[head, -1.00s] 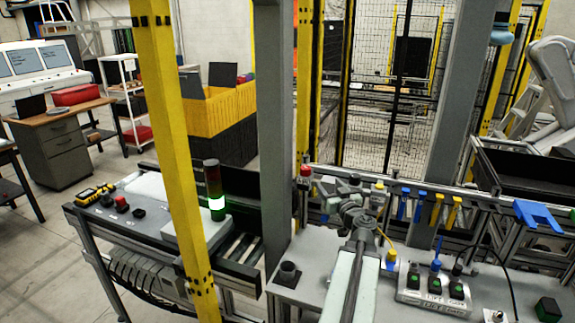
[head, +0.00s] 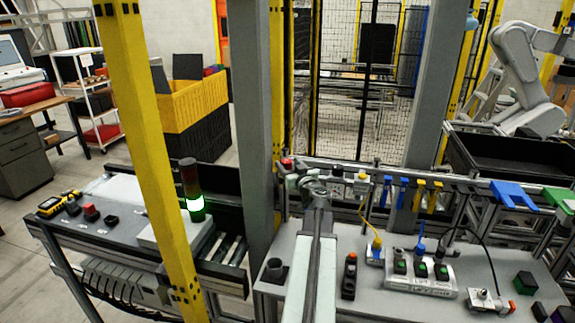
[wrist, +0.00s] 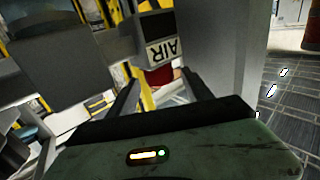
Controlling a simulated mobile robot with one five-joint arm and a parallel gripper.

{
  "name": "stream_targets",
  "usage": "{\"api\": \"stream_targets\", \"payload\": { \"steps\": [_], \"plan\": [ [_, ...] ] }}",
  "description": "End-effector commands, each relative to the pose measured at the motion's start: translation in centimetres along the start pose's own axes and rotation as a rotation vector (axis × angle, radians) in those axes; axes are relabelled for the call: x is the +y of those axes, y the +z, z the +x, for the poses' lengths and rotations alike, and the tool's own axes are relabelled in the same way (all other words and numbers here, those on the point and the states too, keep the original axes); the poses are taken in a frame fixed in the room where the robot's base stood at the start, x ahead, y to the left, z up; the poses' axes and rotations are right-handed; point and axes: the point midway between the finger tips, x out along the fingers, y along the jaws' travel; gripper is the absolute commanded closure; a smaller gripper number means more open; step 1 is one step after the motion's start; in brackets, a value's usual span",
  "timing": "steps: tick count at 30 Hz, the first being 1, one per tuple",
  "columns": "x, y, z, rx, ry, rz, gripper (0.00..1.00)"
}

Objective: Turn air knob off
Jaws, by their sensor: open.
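A block with a white AIR label (wrist: 165,52) shows upside down at the top of the wrist view. Just below the label is a red part (wrist: 160,77), which looks like the air knob; its shape is partly hidden. In the head view a small red knob (head: 287,163) stands at the left end of the rail. My gripper (head: 308,181) is just right of and nearer than that knob. In the wrist view my gripper (wrist: 160,92) is open, with the red part beyond and between its dark fingers. I cannot tell whether they touch it.
A grey upright post (head: 255,110) stands close on the left of my arm. Blue and yellow hooks (head: 427,195) hang along the rail.

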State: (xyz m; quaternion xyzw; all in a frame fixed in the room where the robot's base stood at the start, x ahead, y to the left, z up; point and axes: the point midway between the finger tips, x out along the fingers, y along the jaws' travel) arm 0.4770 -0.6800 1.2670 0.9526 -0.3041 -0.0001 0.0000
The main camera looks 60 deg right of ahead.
Motion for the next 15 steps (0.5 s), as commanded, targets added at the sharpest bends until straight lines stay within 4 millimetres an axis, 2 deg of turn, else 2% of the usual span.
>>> {"api": "stream_targets", "payload": {
  "steps": [1, 3, 8, 9, 15],
  "plan": [
    [0.03, 0.0, 0.76, 0.0, -0.001, 0.0, 0.41],
    [-0.04, 0.0, 1.04, 0.0, -0.001, 0.0, 0.41],
    [-0.1, 0.0, 0.96, 0.0, -0.001, 0.0, 0.41],
    [-0.1, 0.0, 0.95, 0.0, -0.001, 0.0, 0.44],
    [-0.12, 0.0, 0.94, 0.0, -0.001, 0.0, 1.0]
  ]
}}
